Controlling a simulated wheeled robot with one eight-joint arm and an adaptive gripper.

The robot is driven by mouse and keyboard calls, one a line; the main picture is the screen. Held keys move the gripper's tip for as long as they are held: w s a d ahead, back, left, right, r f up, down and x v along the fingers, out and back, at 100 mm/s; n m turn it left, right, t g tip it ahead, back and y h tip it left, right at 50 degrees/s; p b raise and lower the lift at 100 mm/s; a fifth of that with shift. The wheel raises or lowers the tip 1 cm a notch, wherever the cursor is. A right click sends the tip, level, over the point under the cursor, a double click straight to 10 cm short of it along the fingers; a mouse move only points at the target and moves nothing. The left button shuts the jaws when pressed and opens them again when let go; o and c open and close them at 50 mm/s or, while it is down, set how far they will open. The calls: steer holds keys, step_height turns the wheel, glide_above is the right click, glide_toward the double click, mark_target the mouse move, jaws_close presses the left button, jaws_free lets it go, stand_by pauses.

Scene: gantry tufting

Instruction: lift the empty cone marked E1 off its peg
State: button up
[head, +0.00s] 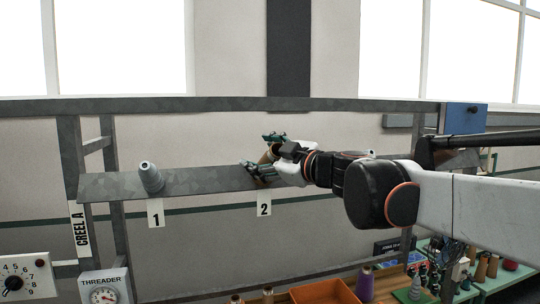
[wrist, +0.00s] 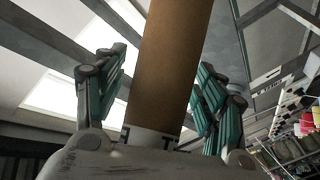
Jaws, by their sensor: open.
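A brown cone (head: 266,158) is at position 2 on the grey creel rail (head: 215,182), largely hidden by my gripper (head: 262,153). In the wrist view the bare brown tube of the cone (wrist: 170,60) runs up between the teal fingers of my gripper (wrist: 160,88). The fingers are open, one on each side of the cone, with a gap at the left; at the right I cannot tell whether they touch. No E1 mark is readable on the cone. Its peg is hidden.
A grey peg-like piece (head: 151,178) stands on the rail above label 1 (head: 156,213). Below are an orange bin (head: 325,292), a purple cone (head: 365,284) and a green table (head: 495,284) with cones. A threader dial (head: 104,294) stands at lower left.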

steer(key=shift+w+a, duration=0.1)
steer(key=c, duration=1.4)
steer(key=shift+r, duration=0.1)
steer(key=shift+s+r+p, duration=0.3)
steer(key=shift+s+p, duration=0.05)
steer(key=shift+s, duration=0.1)
steer(key=shift+s+r, duration=0.1)
steer(key=shift+s+d+r, duration=0.15)
steer(key=shift+d, duration=0.05)
steer(key=s+d+r+p, duration=0.3)
steer(key=s+r+p, duration=0.4)
steer(key=s, duration=0.3)
stand_by(1.2)
steer(key=shift+r, duration=0.1)
